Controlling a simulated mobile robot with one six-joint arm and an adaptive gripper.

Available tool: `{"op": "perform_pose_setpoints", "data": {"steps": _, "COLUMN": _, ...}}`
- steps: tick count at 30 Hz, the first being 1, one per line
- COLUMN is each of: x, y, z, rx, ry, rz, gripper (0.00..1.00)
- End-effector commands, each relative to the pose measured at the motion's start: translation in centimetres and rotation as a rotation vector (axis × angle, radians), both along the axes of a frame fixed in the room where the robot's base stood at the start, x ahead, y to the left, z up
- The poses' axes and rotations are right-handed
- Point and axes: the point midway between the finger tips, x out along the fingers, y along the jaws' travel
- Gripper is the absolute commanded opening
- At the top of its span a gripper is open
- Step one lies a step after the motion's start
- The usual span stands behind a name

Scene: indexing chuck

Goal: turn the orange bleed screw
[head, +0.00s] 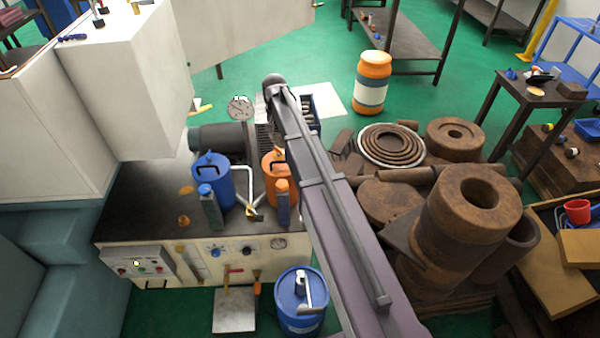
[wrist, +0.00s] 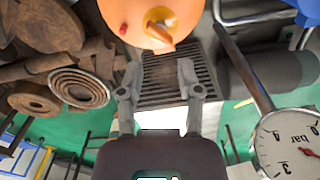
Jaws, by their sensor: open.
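In the wrist view, a rounded orange housing (wrist: 188,14) is at the top centre, beyond my fingertips. An orange pointed piece (wrist: 158,34) stands out from a yellow ring on it; it looks like the bleed screw, but I cannot be sure. My gripper (wrist: 156,82) is open, its two grey fingers apart and pointing at the housing, with nothing between them. The fingertips appear short of the orange piece. In the head view, an orange canister (head: 270,178) stands on the dark machine top, partly behind my arm. My gripper is hidden there.
A pressure gauge (wrist: 288,146) on a stem is close at the right of the wrist view. A red knob (wrist: 123,29) sits on the housing's left. In the head view, a blue canister (head: 216,180) stands left of the orange one. Rusty round parts (head: 468,215) are stacked at right.

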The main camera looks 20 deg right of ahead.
Motion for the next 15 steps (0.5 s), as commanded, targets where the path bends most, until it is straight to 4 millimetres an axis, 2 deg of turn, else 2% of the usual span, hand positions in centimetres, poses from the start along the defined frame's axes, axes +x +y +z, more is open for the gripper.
{"op": "perform_pose_setpoints", "data": {"steps": 1, "x": 0.0, "y": 0.0, "z": 0.9, "rx": 0.0, "ry": 0.0, "rz": 0.0, "gripper": 0.46}}
{"op": "perform_pose_setpoints", "data": {"steps": 15, "x": 0.0, "y": 0.0, "z": 4.9, "rx": 0.0, "ry": 0.0, "rz": 0.0, "gripper": 0.46}}
